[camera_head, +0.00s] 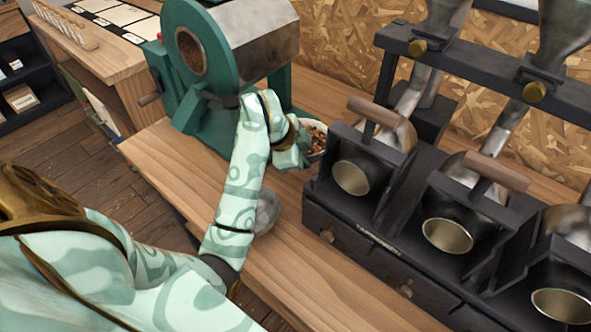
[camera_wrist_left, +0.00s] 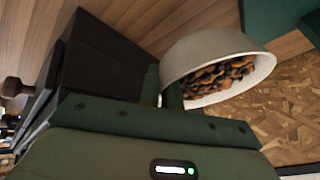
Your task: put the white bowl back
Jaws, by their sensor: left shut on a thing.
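The white bowl (camera_head: 318,153) is beside the green roasting machine, partly hidden by my left gripper (camera_head: 294,155). Brown and dark beans lie in it. My left gripper is shut on the bowl's rim. In the left wrist view the bowl (camera_wrist_left: 205,48) sits at the fingers (camera_wrist_left: 163,90), with the beans visible inside. I cannot tell whether its base touches the wooden counter. My right gripper is not in view.
The green roaster (camera_head: 195,110) stands behind my left arm. The dark multi-bay machine (camera_head: 375,255), with metal cups and wooden handles, is close on the right. A clear glass bowl (camera_head: 266,213) stands on the counter (camera_head: 300,285) beside my forearm. The front counter is bare.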

